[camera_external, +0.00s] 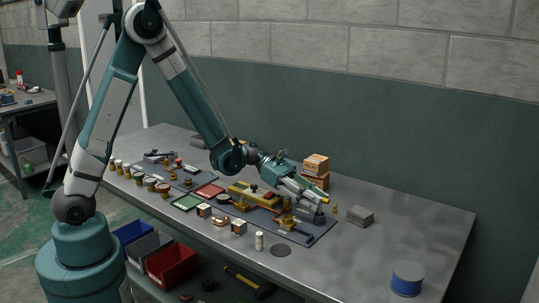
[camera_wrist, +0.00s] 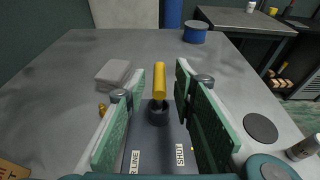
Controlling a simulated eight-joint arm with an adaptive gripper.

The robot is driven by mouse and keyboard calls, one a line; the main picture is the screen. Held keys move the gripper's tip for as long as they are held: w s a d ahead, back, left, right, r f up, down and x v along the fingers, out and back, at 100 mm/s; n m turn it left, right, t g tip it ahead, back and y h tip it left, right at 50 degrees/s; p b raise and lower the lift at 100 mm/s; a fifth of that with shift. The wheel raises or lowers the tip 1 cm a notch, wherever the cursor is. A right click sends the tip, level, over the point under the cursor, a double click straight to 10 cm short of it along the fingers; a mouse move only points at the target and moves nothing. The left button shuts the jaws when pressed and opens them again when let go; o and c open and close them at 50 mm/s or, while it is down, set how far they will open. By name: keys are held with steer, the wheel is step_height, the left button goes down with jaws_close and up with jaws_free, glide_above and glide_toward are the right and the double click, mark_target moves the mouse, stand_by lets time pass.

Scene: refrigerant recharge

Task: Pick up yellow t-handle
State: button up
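The yellow t-handle (camera_wrist: 159,80) stands upright on a dark round base (camera_wrist: 158,113) in the wrist view. My gripper (camera_wrist: 157,84) is open, with one green-and-white finger on each side of the handle. Gaps show between the handle and both fingers, so it is not gripped. In the external view my gripper (camera_external: 318,196) is low over the right end of the dark mat (camera_external: 318,230) on the bench. A small yellow patch shows at its fingertips there. The wrist view shows labels on the mat, one reading "SHUT".
Grey blocks (camera_external: 360,215) lie right of the mat, and orange boxes (camera_external: 315,166) stand behind my gripper. A blue-sided roll (camera_external: 407,278) sits at the bench's right front. A dark disc (camera_external: 281,250) and a pale cylinder (camera_external: 259,241) lie near the front edge. The right bench is mostly clear.

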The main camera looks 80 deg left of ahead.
steer(key=shift+x, duration=0.9)
jaws_close()
